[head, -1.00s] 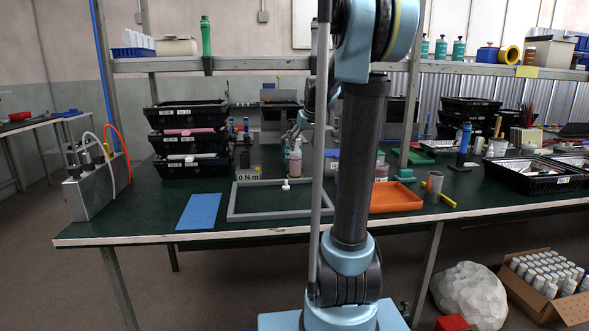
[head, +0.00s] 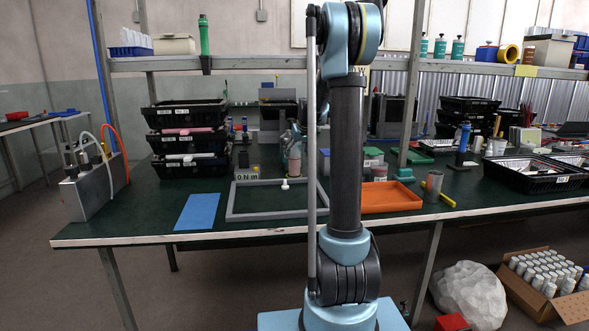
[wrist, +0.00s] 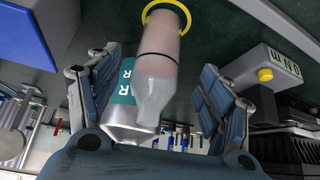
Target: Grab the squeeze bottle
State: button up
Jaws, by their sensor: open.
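The squeeze bottle (wrist: 160,62) is translucent, pale pink in its body with a clear tapering end. In the wrist view it lies between the two spread fingers of my gripper (wrist: 143,85), with visible gaps to both sides. A yellow ring (wrist: 147,12) surrounds its far end. In the head view the bottle (head: 294,158) stands on the green table behind the grey frame, partly hidden by my arm. My gripper is open; it is hard to make out in the head view, close above the bottle.
A silver can with a teal label (wrist: 122,112) appears right beside the bottle in the wrist view. An orange tray (head: 390,198) lies on the table.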

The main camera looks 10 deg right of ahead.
aim_at(294, 162)
jog(key=shift+x, duration=4.1)
jog(key=shift+d, duration=0.1)
jog(key=c, duration=1.6)
